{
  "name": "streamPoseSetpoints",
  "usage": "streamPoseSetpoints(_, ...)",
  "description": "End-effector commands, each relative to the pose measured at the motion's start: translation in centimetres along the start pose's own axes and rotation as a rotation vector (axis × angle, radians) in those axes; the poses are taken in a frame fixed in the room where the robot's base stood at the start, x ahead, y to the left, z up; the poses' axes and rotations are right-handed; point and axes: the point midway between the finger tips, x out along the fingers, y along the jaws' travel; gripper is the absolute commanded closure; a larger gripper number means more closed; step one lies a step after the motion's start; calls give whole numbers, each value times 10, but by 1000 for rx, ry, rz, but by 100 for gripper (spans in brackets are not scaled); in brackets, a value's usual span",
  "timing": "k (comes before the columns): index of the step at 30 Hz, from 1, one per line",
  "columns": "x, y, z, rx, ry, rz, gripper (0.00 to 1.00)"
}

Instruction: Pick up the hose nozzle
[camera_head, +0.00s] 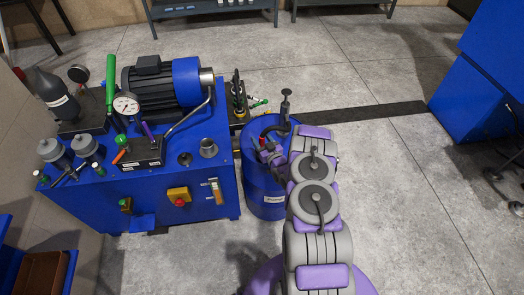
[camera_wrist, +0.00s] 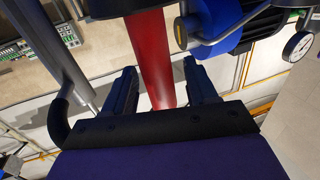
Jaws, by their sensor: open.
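A red tube (camera_wrist: 150,45), which looks like the hose nozzle's handle, stands between my open fingers in the wrist view. My gripper (camera_wrist: 158,72) has one black finger on each side of it, with gaps visible. The tube's lower end is hidden behind the gripper's front edge. In the head view my gripper (camera_head: 267,152) is over the blue drum (camera_head: 264,195), beside a small red part (camera_head: 263,142). A black curved piece and a dark upright pump fitting (camera_head: 286,104) are close by. The nozzle's full shape is hard to make out.
A grey pipe (camera_wrist: 50,45) with a black curved end lies left of my fingers in the wrist view. A blue press unit (camera_head: 150,185) with a motor (camera_head: 160,82) and gauge (camera_head: 126,104) stands left of the drum. Open floor (camera_head: 400,185) lies to the right.

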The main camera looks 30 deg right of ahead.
Motion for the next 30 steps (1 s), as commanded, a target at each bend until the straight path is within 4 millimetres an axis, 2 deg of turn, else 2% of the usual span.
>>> streamPoseSetpoints(4,12,0,-1,-1,5,-1,43)
streamPoseSetpoints(11,13,0,-1,1,2,1,43)
streamPoseSetpoints(27,12,0,-1,1,2,1,94)
streamPoseSetpoints(30,12,0,0,2,1,1,100)
